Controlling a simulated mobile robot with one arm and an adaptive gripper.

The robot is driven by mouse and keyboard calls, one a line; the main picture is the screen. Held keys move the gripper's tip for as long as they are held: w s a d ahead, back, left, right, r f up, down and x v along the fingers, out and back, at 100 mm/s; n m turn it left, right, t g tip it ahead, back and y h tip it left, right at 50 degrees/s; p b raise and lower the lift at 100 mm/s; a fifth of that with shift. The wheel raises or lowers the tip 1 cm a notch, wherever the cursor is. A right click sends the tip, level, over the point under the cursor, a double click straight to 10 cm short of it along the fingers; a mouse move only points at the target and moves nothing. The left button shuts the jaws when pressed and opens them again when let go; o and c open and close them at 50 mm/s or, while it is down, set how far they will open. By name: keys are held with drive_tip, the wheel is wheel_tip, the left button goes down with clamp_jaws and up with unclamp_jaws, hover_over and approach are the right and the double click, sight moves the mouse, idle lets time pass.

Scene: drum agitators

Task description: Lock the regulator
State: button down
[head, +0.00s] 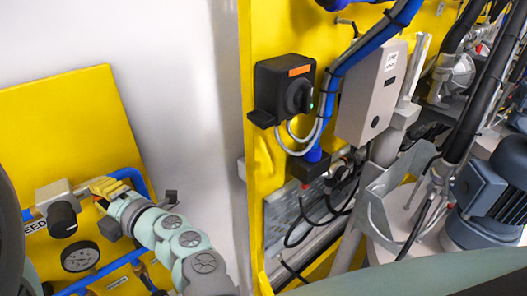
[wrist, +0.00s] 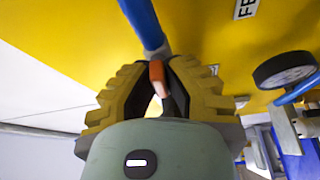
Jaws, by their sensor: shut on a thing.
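The regulator (head: 57,191) is at the lower left of the head view, a grey body with a black knob (head: 62,217) pointing down. A round gauge (head: 80,256) sits below it on a yellow panel. My gripper (head: 107,188), with yellow ribbed fingers, is at the right side of the regulator, near the blue pipe. In the wrist view its fingers (wrist: 158,80) are closed around a small orange-red piece (wrist: 156,74) in front of the blue pipe (wrist: 142,22). How the piece joins the regulator is hidden.
A black box with a rotary switch (head: 284,90) and a grey box (head: 371,90) are on the yellow wall to the right. A dark round part (wrist: 284,69) is close to the right of my fingers.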

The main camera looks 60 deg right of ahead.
drive_tip(key=m, duration=0.1)
drive_tip(key=m+t+b, duration=0.1)
drive_tip(key=m+b, duration=0.1)
drive_tip(key=shift+f+m+t+h, duration=0.25)
drive_tip(key=shift+m+t+h, duration=0.05)
drive_tip(key=m+h+b, duration=0.1)
drive_tip(key=m, duration=0.1)
drive_tip(key=m+t+b, duration=0.1)
drive_tip(key=m, duration=0.2)
drive_tip(key=shift+m+h, duration=0.3)
drive_tip(key=shift+h, duration=0.1)
drive_tip(key=m+h+b, duration=0.1)
drive_tip(key=m, duration=0.2)
drive_tip(key=m+h+b, duration=0.1)
drive_tip(key=m+h, duration=0.1)
drive_tip(key=m, duration=0.2)
drive_tip(key=shift+t+b, duration=0.4)
drive_tip(key=shift+r+m+h+b, duration=0.1)
drive_tip(key=shift+m+h+b, duration=0.55)
drive_tip(key=shift+m+h, duration=0.95)
drive_tip(key=shift+m, duration=0.8)
drive_tip(key=c, duration=1)
unclamp_jaws()
drive_tip(key=shift+r, duration=0.1)
drive_tip(key=v, duration=0.7)
drive_tip(key=shift+s, duration=0.25)
